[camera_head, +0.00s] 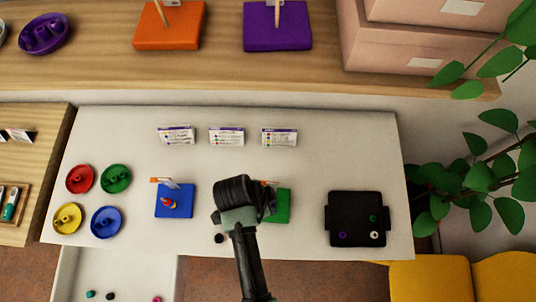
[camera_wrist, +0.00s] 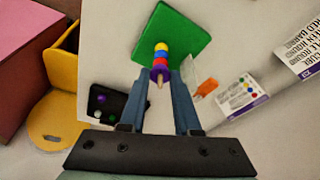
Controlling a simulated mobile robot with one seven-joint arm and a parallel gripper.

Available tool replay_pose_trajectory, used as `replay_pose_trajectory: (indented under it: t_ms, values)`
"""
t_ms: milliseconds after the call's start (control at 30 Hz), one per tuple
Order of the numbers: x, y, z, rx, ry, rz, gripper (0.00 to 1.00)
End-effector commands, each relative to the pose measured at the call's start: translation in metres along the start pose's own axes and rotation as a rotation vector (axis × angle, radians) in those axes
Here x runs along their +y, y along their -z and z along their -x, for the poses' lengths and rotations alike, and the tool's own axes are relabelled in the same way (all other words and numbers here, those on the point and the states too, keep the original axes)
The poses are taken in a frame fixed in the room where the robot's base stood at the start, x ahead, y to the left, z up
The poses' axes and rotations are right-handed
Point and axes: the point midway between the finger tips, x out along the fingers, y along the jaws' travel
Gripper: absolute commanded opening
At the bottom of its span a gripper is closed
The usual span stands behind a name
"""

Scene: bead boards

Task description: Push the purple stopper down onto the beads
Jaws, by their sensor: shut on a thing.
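The green board (camera_head: 283,205) lies on the white table, partly behind my gripper in the head view. In the wrist view the green board (camera_wrist: 178,35) carries an upright peg with yellow (camera_wrist: 161,46), blue and red beads stacked on it. The purple stopper (camera_wrist: 158,70) is around the peg above the beads, and the peg's tip sticks out past it. My gripper (camera_wrist: 160,75) is shut on the stopper. Stopper and beads look close together; I cannot tell if they touch. The head view hides the fingertips behind the wrist.
A blue board (camera_head: 168,207) with beads stands to the left, beside red, green, yellow and blue dishes. A black tray (camera_head: 357,205) with small pieces lies to the right. Three printed cards (camera_head: 227,136) stand behind. A small dark bead (camera_head: 219,239) lies near the front.

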Motion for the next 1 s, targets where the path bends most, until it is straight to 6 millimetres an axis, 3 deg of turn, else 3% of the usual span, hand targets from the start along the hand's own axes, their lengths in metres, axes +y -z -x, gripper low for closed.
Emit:
replay_pose_trajectory:
  t_ms: [400, 433, 600, 1000]
  values:
    - [0.0, -0.0003, -0.0004, 0.0, 0.0, 0.0, 0.0]
    - [0.0, -0.0002, -0.0004, 0.0, 0.0, 0.0, 0.33]
    - [-0.0001, -0.0002, -0.0003, 0.0, 0.0, 0.0, 0.63]
    - [-0.0009, 0.0, 0.004, 0.0, 0.003, 0.0, 0.66]
